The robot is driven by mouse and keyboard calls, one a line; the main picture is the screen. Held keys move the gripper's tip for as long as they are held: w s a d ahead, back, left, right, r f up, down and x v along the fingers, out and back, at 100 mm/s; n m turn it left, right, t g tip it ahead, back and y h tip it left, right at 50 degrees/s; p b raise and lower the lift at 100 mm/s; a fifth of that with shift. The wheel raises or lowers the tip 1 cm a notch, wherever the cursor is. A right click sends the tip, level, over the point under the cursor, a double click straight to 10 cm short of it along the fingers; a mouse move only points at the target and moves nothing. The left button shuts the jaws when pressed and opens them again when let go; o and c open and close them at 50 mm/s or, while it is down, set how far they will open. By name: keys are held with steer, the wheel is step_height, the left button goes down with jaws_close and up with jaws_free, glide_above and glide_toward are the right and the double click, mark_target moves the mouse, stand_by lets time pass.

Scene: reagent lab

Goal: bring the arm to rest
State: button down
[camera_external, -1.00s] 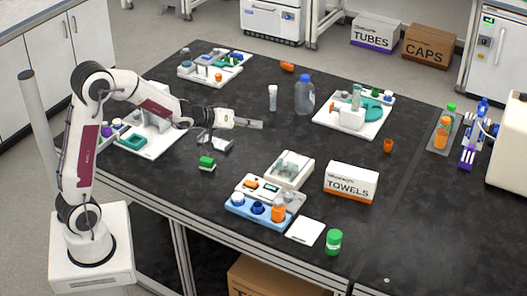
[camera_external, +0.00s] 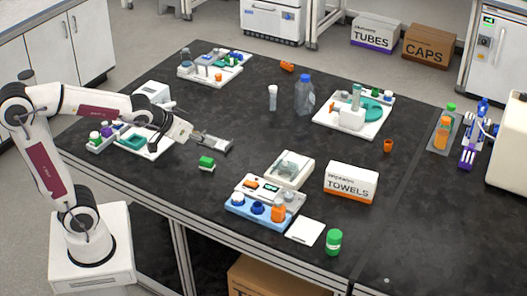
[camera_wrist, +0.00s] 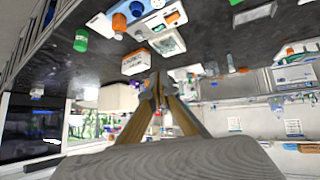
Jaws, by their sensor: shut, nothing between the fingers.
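My gripper (camera_external: 181,132) is at the left part of the black bench in the external view, at the end of my arm, which reaches in from the left. The wrist view looks across the bench at a steep angle, with the room beyond.
A blue rack (camera_external: 250,217), a towels box (camera_external: 350,182) and a blue-capped bottle (camera_external: 304,95) stand further right. The bench's middle has bare patches.

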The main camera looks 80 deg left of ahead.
steer(key=s+d+f+m+g+h, duration=0.1)
steer(key=s+d+m, duration=0.1)
steer(key=s+d, duration=0.3)
steer(key=s+d+f+m+g+h, duration=0.2)
steer(key=s+d, duration=0.3)
steer(key=s, duration=0.9)
steer(key=shift+s+d+m, duration=0.3)
steer(key=shift+d+m, duration=0.05)
steer(key=shift+m, duration=0.25)
steer(key=c, duration=2.8)
jaws_free()
